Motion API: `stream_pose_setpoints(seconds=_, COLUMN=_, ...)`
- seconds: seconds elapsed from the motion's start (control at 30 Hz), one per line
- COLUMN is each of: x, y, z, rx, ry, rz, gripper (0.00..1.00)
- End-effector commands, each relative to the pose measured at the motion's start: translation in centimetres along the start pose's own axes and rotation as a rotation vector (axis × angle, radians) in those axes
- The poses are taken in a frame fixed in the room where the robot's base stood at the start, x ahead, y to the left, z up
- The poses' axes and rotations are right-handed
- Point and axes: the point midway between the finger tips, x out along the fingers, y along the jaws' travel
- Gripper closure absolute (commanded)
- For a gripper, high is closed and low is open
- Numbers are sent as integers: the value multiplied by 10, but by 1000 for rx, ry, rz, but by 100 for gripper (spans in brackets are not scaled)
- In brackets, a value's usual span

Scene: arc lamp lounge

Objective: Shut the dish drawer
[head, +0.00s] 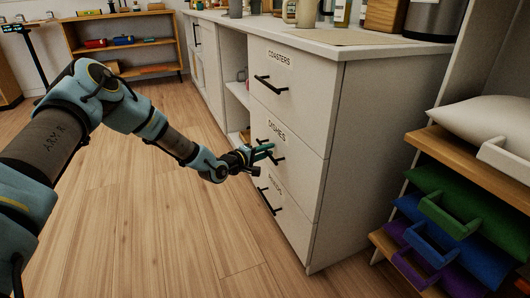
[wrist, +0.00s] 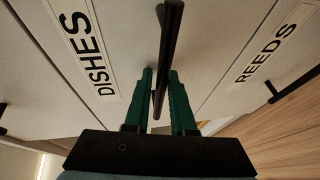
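The dish drawer (head: 282,140) is the middle front of a white three-drawer cabinet and carries a DISHES label, which also shows in the wrist view (wrist: 86,45). Its front looks flush, or nearly so, with the drawers above and below. My gripper (head: 262,151) is at this drawer's black bar handle (wrist: 167,50). In the wrist view its green fingers (wrist: 163,100) stand apart, one on each side of the bar, with narrow gaps showing. I cannot tell whether either finger touches the bar.
The COASTERS drawer (head: 290,85) is above and the REEDS drawer (head: 285,212) below, both with black handles. A countertop (head: 330,48) with jars is overhead. A shelf with coloured bins (head: 450,215) stands at the right. The wooden floor (head: 150,220) is clear.

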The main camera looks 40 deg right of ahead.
Motion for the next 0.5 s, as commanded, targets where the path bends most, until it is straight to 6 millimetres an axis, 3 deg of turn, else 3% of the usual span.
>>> stream_pose_setpoints(seconds=0.17, x=0, y=0, z=0, rx=0, ry=0, rz=1, gripper=55)
stream_pose_setpoints(seconds=0.5, x=-7, y=2, z=0, rx=0, ry=0, rz=1, gripper=55)
